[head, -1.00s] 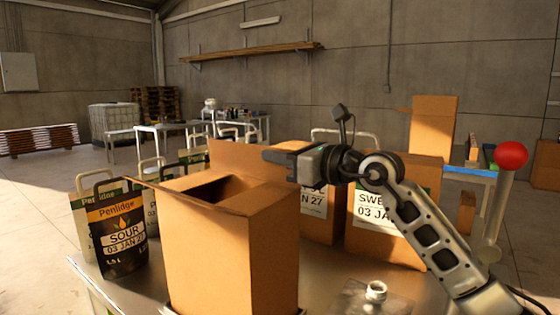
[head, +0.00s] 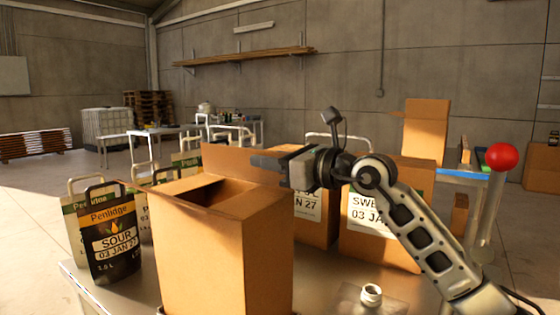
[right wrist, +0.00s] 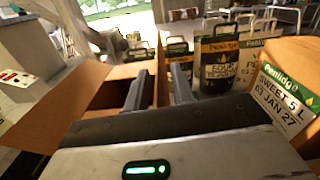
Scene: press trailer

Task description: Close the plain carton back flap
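The plain carton (head: 225,250) stands upright on the table in front of me, its top open. Its back flap (head: 240,166) stands raised at the far side of the opening. My left gripper is not in view.
A black "SOUR" pouch (head: 110,240) and other pouches stand left of the carton. Cartons with "SWEET" labels (head: 372,212) stand behind it to the right. A red ball-topped lever (head: 501,158) is at the right. A metal spout (head: 371,294) is at the front right.

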